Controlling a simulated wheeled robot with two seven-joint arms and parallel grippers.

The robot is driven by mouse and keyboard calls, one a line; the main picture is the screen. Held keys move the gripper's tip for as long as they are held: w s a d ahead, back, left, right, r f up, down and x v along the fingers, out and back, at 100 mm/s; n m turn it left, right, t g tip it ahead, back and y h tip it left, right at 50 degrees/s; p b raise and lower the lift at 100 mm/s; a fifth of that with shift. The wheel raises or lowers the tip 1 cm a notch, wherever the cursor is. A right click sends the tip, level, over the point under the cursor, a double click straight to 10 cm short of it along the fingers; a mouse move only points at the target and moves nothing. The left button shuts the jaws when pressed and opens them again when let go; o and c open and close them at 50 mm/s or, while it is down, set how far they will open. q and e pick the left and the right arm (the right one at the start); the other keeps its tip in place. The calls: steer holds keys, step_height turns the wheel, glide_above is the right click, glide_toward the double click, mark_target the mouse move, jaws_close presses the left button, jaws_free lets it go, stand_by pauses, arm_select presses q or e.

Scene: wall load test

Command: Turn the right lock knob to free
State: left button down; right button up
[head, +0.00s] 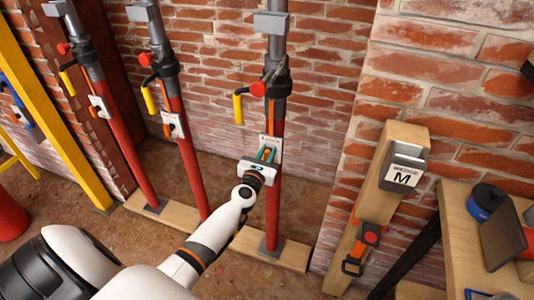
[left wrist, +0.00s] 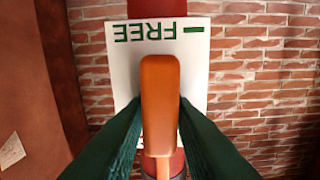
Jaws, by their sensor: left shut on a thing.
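The right prop has a red lower tube (head: 273,205) and a grey upper part. Its white lock plate (head: 276,143) sits on the front of the tube. My left gripper (head: 265,155) is at this plate, its green fingers one on each side of the orange lock knob (left wrist: 160,95) and shut on it. In the left wrist view the plate (left wrist: 128,60) carries the green word FREE, upside down, and a short green mark beside it. The knob lies upright in that picture, its rounded end just below the word. Its base is partly hidden. My right gripper is not in view.
Two similar props, the middle one (head: 190,165) and the left one (head: 128,150), stand on a wooden sole board (head: 250,246). A yellow handle (head: 238,108) hangs above my gripper. At right are a wooden post (head: 397,142) with an M-marked box and a cluttered bench (head: 470,240).

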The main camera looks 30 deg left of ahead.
arm_select(q)
steer(key=m, duration=0.4)
steer(key=shift+d+f, duration=0.1)
steer(key=shift+d, duration=0.15)
steer(key=shift+w+d+f+m+p, duration=0.1)
steer(key=shift+f+m+p, duration=0.15)
steer(key=shift+m, duration=1.95)
steer(key=shift+s+d+f+m+p, duration=0.15)
steer(key=shift+m+p, duration=0.2)
steer(key=shift+m, duration=1.85)
steer(key=shift+w+d+f+m+p, duration=0.1)
steer(key=shift+w+f+m+p, duration=0.15)
steer(key=shift+m, duration=1.95)
steer(key=shift+s+m, duration=0.1)
steer(key=shift+m, duration=0.2)
steer(key=c, duration=1.4)
jaws_free()
steer(key=shift+o, duration=0.2)
